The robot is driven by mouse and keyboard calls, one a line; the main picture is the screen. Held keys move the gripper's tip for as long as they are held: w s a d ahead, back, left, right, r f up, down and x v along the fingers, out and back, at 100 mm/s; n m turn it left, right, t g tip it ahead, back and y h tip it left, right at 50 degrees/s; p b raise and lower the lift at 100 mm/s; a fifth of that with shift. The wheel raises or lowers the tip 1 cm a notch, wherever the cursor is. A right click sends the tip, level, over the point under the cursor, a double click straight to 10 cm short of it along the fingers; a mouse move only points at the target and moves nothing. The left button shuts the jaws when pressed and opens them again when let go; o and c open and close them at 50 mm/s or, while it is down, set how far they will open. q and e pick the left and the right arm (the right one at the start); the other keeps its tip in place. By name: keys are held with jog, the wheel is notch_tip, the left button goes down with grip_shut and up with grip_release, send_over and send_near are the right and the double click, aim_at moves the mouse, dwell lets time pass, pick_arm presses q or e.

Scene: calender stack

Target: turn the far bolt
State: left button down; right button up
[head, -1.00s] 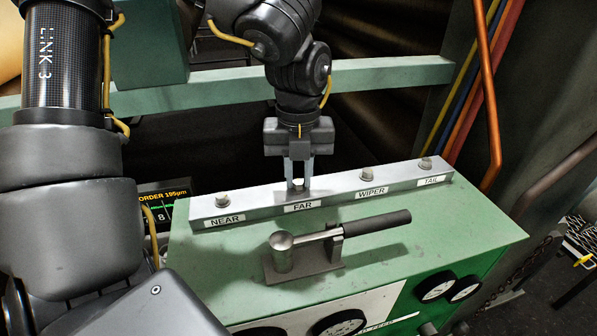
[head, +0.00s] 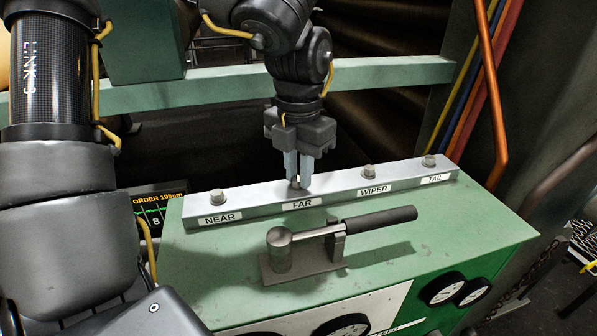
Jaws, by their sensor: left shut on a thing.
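The far bolt (head: 296,184) stands on the silver rail above the label FAR (head: 301,204). It is mostly hidden by my left gripper (head: 299,181), which points straight down over it. Its two fingers are shut on the bolt head, and the gripper is twisted about its upright axis. My right gripper is not in view.
The rail (head: 335,194) also carries the NEAR bolt (head: 217,196), the WIPER bolt (head: 368,172) and the TAIL bolt (head: 429,161). A lever clamp with a black handle (head: 380,219) stands on the green cabinet (head: 440,229) in front. A display (head: 160,208) is at left. A green beam (head: 390,72) crosses behind.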

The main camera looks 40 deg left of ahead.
aim_at(298, 178)
pick_arm(q)
jog(key=m, duration=0.5)
jog(key=shift+r+m, duration=0.15)
jog(key=shift+m, duration=0.15)
jog(key=m, duration=0.6)
jog(key=shift+p, duration=0.35)
jog(key=shift+m, duration=0.3)
jog(key=shift+s, duration=0.1)
jog(key=c, duration=1.3)
grip_release()
jog(key=shift+c, duration=0.2)
notch_tip(298, 178, up, 11)
jog(key=shift+f+p, duration=0.2)
jog(key=shift+p, duration=0.2)
